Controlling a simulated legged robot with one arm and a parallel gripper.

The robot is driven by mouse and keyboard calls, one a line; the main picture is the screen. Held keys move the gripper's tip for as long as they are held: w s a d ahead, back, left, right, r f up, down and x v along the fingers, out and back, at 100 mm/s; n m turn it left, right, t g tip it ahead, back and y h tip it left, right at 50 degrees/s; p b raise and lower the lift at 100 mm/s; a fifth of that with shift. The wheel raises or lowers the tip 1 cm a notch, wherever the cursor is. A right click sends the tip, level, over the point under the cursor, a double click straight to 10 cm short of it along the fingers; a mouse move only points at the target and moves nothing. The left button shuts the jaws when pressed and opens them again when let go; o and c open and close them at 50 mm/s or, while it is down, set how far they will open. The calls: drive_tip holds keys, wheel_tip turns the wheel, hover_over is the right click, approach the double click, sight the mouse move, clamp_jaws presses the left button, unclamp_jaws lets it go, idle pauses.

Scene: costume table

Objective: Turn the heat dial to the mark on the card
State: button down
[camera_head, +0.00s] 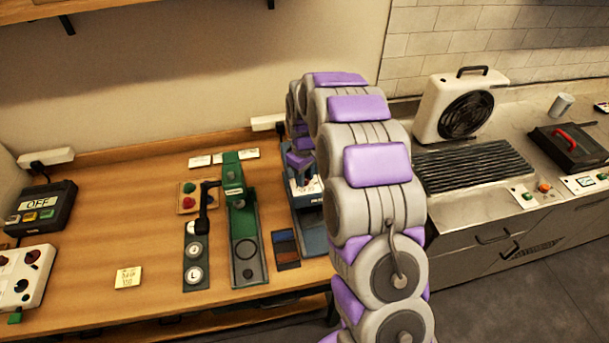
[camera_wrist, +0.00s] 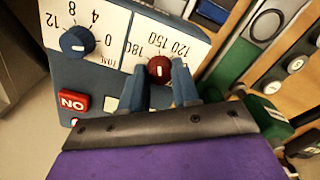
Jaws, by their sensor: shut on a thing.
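The heat dial (camera_wrist: 158,68) is a red round knob with a white mark, on the white panel of a blue machine, beside a scale reading 120, 150 and 180. The wrist view shows the panel upside down. My gripper (camera_wrist: 160,86) has its blue fingers on either side of the dial, shut on it. In the head view my gripper (camera_head: 300,160) is over the blue machine (camera_head: 312,235), partly hidden by my arm. Three white cards (camera_head: 225,157) lie at the table's back, and a yellow note (camera_head: 128,277) lies at front left. Their writing is too small to read.
A blue timer knob (camera_wrist: 77,41) and a red ON button (camera_wrist: 73,103) share the panel. A green press (camera_head: 240,215) stands just left of the machine. A black box reading OFF (camera_head: 42,208) is far left. The table's left middle is clear.

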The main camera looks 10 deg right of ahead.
drive_tip(key=c, duration=0.8)
unclamp_jaws()
drive_tip(key=shift+w, duration=0.2)
drive_tip(key=shift+s, duration=0.1)
wheel_tip(320, 180, up, 17)
drive_tip(key=shift+a+r+p, duration=0.1)
drive_tip(key=shift+r+p, duration=0.1)
drive_tip(key=shift+p, duration=0.15)
